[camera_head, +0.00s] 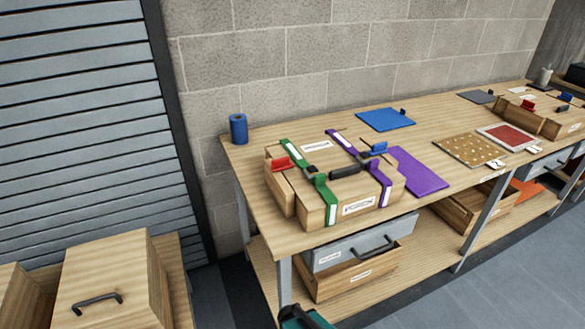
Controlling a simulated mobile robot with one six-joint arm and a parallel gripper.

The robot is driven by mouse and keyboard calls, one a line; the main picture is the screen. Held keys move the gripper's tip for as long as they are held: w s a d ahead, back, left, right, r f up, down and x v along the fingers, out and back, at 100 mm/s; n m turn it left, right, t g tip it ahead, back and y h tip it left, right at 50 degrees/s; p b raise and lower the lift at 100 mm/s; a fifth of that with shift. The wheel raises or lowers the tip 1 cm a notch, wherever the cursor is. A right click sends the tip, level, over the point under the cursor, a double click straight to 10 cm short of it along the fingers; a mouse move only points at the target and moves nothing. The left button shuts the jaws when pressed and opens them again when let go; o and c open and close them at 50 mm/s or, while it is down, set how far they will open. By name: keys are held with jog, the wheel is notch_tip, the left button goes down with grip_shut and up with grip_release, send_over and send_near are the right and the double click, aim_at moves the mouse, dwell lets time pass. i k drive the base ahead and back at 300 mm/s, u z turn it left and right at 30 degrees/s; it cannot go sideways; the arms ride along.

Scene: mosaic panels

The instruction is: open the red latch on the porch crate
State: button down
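A wooden crate (318,205) with a closed lid sits at the near left end of the workbench. A red latch (281,163) is on its left side and a blue latch (374,150) on its right. A green strap (325,198) and a purple strap (383,186) cross it, with a black handle (345,171) between. A second crate (533,118) at the far right also has a red latch (528,106) and a blue latch (565,97). The crate labels are too small to read, so I cannot tell which is the porch crate. My gripper is not in view.
A purple panel (420,172), a blue panel (386,119), a dotted panel (466,150) and a blue roll (238,129) lie or stand on the bench (250,216). A grey drawer (360,244) is below. A wooden box (120,270) stands at lower left. Grey floor is clear at right.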

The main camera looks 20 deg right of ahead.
aim_at(283, 163)
jog(key=u, duration=0.15)
jog(key=k, duration=0.7)
jog(key=u, duration=0.55)
jog(key=k, duration=0.65)
jog(key=u, duration=0.75)
jog(key=i, duration=1.25)
jog(key=z, duration=0.6)
jog(key=i, duration=0.55)
jog(key=z, duration=0.15)
